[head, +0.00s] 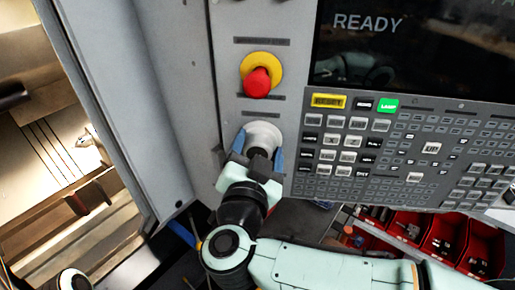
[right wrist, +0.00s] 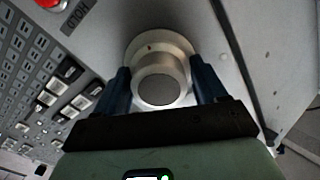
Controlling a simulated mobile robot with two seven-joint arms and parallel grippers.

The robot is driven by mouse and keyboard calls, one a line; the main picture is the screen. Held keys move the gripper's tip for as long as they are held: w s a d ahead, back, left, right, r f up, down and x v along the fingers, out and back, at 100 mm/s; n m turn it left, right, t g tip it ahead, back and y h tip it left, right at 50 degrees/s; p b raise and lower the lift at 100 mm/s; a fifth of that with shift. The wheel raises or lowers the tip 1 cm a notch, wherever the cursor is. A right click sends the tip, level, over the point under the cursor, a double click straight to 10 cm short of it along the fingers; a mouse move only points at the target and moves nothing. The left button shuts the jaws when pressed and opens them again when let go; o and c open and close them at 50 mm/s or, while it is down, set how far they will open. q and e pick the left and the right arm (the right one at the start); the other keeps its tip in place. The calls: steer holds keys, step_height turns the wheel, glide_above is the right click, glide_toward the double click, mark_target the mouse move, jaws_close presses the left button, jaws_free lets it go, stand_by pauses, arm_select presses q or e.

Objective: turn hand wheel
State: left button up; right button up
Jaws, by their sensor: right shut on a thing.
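The hand wheel (head: 264,133) is a pale metal knob on the grey control panel, below the red emergency stop button. In the right wrist view the hand wheel (right wrist: 160,62) shows as a round flange with a narrower hub and a dark end face. My right gripper (head: 258,149) reaches it from below, its blue fingers on either side of the hub. In the right wrist view the right gripper (right wrist: 160,85) is shut on the hub, which hides part of the finger contact. My left gripper is not in view.
The red emergency stop button (head: 257,82) on its yellow collar sits just above the wheel. A keypad (head: 380,150) and a screen (head: 410,50) reading READY lie to the right. Red bins (head: 445,235) stand below right. The open machine interior (head: 60,150) is at left.

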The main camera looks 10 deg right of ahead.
steer(key=shift+f, duration=0.1)
steer(key=o, duration=0.8)
steer(key=shift+c, duration=0.2)
steer(key=shift+s+a, duration=0.25)
steer(key=shift+s, duration=0.2)
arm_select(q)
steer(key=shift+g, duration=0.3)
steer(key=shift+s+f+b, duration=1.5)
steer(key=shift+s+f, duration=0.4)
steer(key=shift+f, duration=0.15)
arm_select(e)
steer(key=v, duration=1.2)
steer(key=shift+s, duration=0.15)
